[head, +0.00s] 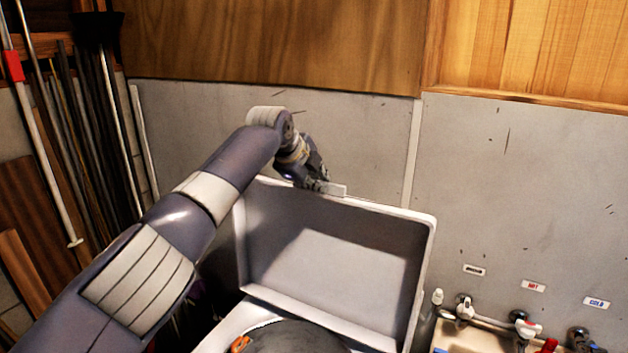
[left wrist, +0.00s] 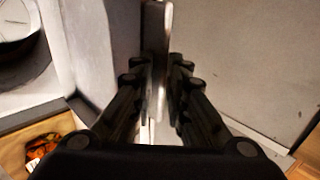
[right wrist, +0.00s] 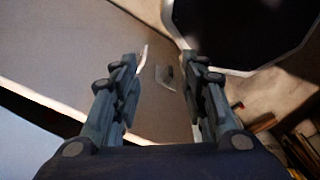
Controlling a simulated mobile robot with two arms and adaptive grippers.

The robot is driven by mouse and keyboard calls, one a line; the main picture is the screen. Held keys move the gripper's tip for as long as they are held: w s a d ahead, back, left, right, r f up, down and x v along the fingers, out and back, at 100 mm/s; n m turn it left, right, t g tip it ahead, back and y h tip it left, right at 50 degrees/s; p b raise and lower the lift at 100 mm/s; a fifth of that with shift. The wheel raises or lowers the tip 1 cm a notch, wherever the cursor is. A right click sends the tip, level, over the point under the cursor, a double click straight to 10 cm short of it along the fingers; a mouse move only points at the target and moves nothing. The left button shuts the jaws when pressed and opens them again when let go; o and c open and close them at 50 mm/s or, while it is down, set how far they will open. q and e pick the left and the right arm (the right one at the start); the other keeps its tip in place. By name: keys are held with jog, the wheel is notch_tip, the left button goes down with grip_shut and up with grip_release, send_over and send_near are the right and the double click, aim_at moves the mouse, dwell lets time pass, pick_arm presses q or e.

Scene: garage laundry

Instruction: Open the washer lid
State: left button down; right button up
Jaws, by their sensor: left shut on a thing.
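The washer lid (head: 335,265) stands raised and nearly upright behind the washer's top (head: 235,322), its pale inner face toward me. The dark round tub opening (head: 290,340) shows below it, cut off by the picture's bottom edge. My left gripper (head: 322,187) is at the lid's upper edge, left of its middle. In the left wrist view, the fingers of my left gripper (left wrist: 156,85) are closed on the lid's thin edge (left wrist: 157,45). My right gripper (right wrist: 163,85) shows only in the right wrist view, with its fingers apart and nothing seen held.
A grey wall (head: 515,190) is close behind the lid. Taps (head: 525,325) above a basin edge are at the lower right. Long-handled tools (head: 100,120) lean at the left. An orange item (head: 240,344) lies by the tub opening.

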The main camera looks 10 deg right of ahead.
pick_arm(q)
jog(key=shift+s+f, duration=0.1)
jog(key=shift+f, duration=0.6)
pick_arm(e)
jog(key=shift+s+a, duration=0.15)
pick_arm(q)
jog(key=c, duration=1.8)
grip_release()
jog(key=shift+c, duration=0.2)
jog(key=shift+o, duration=0.6)
jog(key=shift+w+d, duration=0.2)
jog(key=v, duration=1.2)
jog(key=shift+w+r, duration=0.15)
jog(key=shift+w, duration=0.05)
pick_arm(e)
jog(key=shift+w, duration=0.2)
pick_arm(q)
jog(key=shift+d, duration=0.1)
